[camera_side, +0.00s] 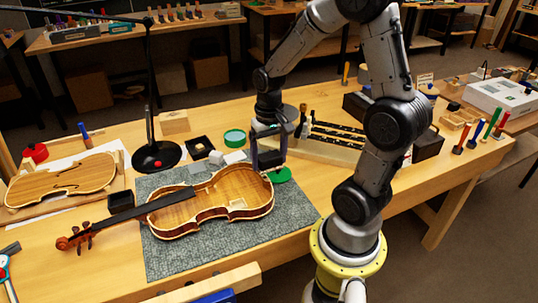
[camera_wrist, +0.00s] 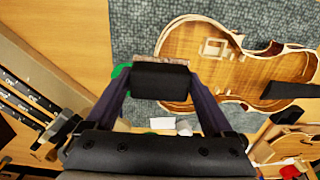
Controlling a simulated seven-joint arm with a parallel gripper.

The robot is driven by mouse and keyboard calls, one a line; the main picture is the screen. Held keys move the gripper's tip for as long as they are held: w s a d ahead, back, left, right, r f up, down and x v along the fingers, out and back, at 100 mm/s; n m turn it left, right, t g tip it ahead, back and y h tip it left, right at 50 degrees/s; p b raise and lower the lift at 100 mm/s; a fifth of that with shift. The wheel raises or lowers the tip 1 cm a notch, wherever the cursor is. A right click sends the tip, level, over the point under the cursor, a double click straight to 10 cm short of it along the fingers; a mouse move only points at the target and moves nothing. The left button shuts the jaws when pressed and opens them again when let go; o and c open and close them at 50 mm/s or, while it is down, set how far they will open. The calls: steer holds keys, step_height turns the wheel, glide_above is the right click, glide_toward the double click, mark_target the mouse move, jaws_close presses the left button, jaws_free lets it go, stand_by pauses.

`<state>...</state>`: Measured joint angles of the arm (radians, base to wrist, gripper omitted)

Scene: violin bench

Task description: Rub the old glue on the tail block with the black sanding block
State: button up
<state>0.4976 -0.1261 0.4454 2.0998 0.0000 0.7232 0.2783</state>
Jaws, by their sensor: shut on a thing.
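My gripper (camera_side: 268,158) is shut on the black sanding block (camera_wrist: 160,80), which sits between its two fingers in the wrist view. A violin (camera_side: 215,200) lies with its body open on the grey mat (camera_side: 175,262); its neck points left. My gripper is over the tail end of the violin (camera_wrist: 205,65). In the wrist view the block covers part of that end. The tail block and old glue are not clearly visible behind it, and I cannot tell whether the block touches the wood.
A green disc (camera_side: 280,175) lies beside the violin's tail end. A lamp base (camera_side: 156,156), a green ring (camera_side: 234,138) and small light blocks (camera_side: 215,157) stand behind the mat. A violin plate (camera_side: 62,180) lies at left. The mat's front is clear.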

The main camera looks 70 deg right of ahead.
mark_target(267, 181)
steer(key=shift+f, duration=3.5)
steer(key=shift+w+d, duration=0.6)
steer(key=shift+c, duration=0.7)
steer(key=shift+w+d, duration=1.6)
steer(key=shift+d, duration=0.05)
steer(key=shift+s+a+r, duration=0.1)
steer(key=shift+s+a, duration=2.2)
steer(key=shift+w+r, duration=0.1)
steer(key=shift+r, duration=4.05)
